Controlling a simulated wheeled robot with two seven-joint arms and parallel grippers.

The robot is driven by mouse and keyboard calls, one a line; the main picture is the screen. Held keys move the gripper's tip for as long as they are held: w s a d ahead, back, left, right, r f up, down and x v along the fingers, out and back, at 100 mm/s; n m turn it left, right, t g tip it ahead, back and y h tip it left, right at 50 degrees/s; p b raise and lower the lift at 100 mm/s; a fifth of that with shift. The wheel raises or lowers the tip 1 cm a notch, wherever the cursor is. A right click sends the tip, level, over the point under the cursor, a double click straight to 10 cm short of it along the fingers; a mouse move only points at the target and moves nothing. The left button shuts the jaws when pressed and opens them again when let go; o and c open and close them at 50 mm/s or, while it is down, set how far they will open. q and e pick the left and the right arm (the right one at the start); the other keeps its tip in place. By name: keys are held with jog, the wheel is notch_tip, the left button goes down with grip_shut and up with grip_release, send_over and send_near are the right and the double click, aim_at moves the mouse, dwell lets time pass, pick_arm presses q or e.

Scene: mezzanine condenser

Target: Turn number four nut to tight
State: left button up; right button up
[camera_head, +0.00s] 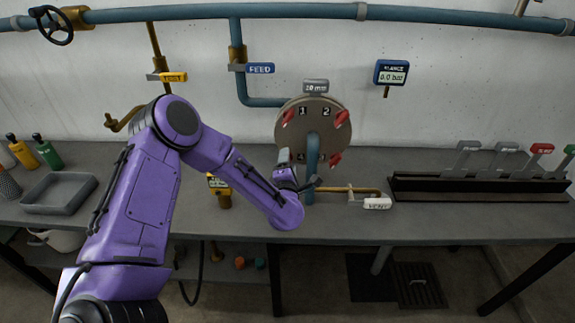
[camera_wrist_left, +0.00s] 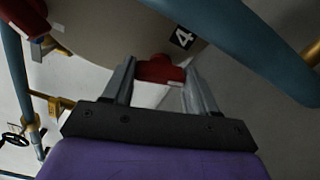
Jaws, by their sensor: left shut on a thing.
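The round grey-brown flange (camera_head: 313,108) stands upright above the bench, with number labels on its face. Red nuts show at its upper left (camera_head: 287,118), upper right (camera_head: 342,118) and lower right (camera_head: 335,160). The number four label shows at the lower left of the face. My left gripper (camera_head: 290,176) is at that lower left edge and hides the nut there. In the left wrist view my left gripper (camera_wrist_left: 160,77) has its two fingers around a red nut (camera_wrist_left: 160,70) beside the "4" label (camera_wrist_left: 183,37). My right gripper is not in view.
A blue pipe (camera_head: 312,155) rises in front of the flange. A brass pipe with a white tag (camera_head: 377,203) lies to its right. A black rack with levers (camera_head: 480,186) stands at the right, a grey tray (camera_head: 60,193) at the left. Bench between flange and rack is partly clear.

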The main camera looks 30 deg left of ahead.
pick_arm(q)
jog(key=m, duration=0.9)
jog(key=shift+b, duration=0.4)
jog(key=shift+m, duration=0.4)
jog(key=o, duration=1.1)
jog(key=shift+c, duration=0.2)
